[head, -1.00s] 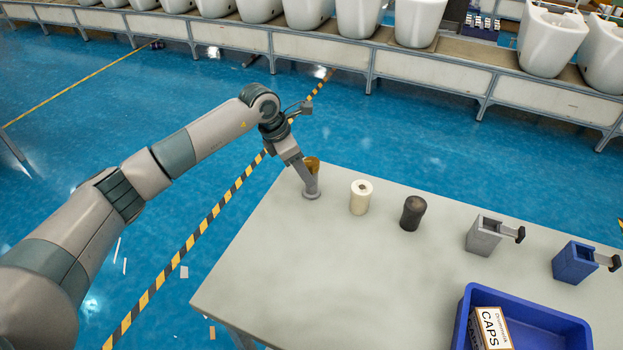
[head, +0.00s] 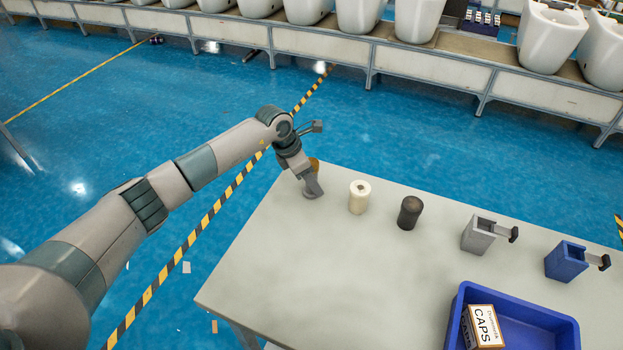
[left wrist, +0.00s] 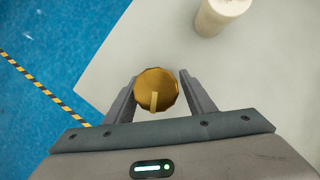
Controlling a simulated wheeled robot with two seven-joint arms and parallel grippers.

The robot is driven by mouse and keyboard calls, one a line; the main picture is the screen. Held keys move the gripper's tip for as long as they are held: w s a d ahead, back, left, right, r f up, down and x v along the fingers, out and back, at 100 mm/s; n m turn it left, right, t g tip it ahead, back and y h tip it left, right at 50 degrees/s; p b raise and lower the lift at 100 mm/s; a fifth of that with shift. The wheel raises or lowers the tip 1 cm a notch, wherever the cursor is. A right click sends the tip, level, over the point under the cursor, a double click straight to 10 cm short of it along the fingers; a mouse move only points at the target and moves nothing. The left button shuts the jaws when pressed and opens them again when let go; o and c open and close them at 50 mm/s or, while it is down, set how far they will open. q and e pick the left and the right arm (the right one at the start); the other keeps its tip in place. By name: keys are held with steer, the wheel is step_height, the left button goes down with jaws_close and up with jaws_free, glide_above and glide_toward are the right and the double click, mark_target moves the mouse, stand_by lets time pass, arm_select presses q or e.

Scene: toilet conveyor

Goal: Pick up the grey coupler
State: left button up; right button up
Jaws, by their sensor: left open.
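My left gripper (head: 312,190) is open at the table's far left corner. In the left wrist view its fingers (left wrist: 158,82) stand on either side of a round gold-brown piece (left wrist: 155,90). That piece (head: 314,163) is mostly hidden behind the gripper in the head view, so its lower part and any contact cannot be told. A grey box-shaped piece with a black-ended arm (head: 480,235) stands to the right on the table, well away from the gripper. Which piece is called the grey coupler is not clear from the frames. My right gripper is not in view.
A white cylinder (head: 359,197) stands close to the right of the gripper; it also shows in the left wrist view (left wrist: 222,15). Beyond are a dark cylinder (head: 410,213), a blue box-shaped piece (head: 566,262) and a blue bin (head: 552,330) holding a CAPS box (head: 484,325). The table's front left (head: 300,280) is clear.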

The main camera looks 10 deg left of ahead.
arm_select(q)
steer(key=shift+f, duration=0.1)
stand_by(0.4)
steer(key=c, duration=1.2)
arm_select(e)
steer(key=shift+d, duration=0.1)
arm_select(q)
steer(key=shift+w, duration=0.1)
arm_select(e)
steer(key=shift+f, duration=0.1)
